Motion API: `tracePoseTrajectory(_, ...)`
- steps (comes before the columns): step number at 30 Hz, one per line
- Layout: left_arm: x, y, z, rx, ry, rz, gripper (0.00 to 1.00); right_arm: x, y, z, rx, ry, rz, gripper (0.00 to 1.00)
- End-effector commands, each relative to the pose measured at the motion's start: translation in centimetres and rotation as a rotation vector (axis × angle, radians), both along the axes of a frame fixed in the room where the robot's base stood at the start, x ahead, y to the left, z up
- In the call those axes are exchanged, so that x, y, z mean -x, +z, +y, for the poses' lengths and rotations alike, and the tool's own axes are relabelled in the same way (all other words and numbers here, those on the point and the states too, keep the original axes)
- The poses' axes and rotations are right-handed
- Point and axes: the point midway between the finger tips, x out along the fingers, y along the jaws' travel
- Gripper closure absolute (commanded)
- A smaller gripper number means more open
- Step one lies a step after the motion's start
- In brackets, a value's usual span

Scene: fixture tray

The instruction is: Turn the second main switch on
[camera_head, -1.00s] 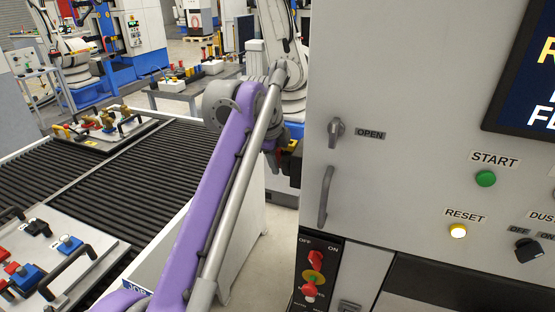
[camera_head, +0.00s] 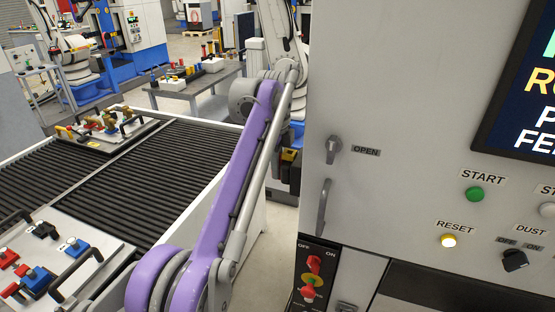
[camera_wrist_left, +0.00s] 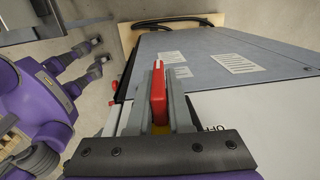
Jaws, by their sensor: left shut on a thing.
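My left gripper (camera_wrist_left: 158,108) is shut on a red switch handle (camera_wrist_left: 158,82), which stands between its two grey fingers in the left wrist view. A bit of yellow shows under the handle.
A roller conveyor (camera_head: 130,180) with fixture trays runs on the left. The cabinet front carries a door handle (camera_head: 323,207), a grey latch (camera_head: 333,150), a green START button (camera_head: 475,194) and a RESET button (camera_head: 448,241). Clear floor lies between the conveyor and cabinet.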

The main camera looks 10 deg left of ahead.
Motion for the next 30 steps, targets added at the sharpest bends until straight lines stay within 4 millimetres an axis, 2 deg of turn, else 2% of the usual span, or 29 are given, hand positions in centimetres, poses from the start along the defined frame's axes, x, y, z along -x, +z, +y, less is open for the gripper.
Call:
tracePoseTrajectory(1, -0.63, 0.01, 0.01, -0.004, 0.001, 0.006, 1.00, -0.02, 0.04, 0.00, 0.000, 0.000, -0.001, 0.28)
tracePoseTrajectory(9, -0.25, -0.42, 0.02, -0.020, 0.001, 0.091, 1.00, 0.18, -0.24, 0.00, 0.000, 0.000, 0.003, 0.28)
tracePoseTrajectory(19, -0.11, -0.57, -0.02, -0.020, 0.000, 0.101, 1.00, 0.23, -0.31, 0.00, 0.000, 0.000, 0.004, 0.28)
tracePoseTrajectory(20, -0.10, -0.57, -0.02, -0.020, 0.000, 0.101, 0.80, 0.23, -0.31, 0.00, 0.000, 0.000, 0.004, 0.28)
tracePoseTrajectory(24, -0.11, -0.53, 0.00, -0.021, 0.000, 0.100, 0.55, 0.22, -0.30, 0.00, 0.000, 0.000, 0.004, 0.28)
tracePoseTrajectory(30, -0.13, -0.43, 0.03, -0.020, 0.001, 0.098, 0.54, 0.20, -0.25, 0.00, 0.000, 0.000, 0.003, 0.28)
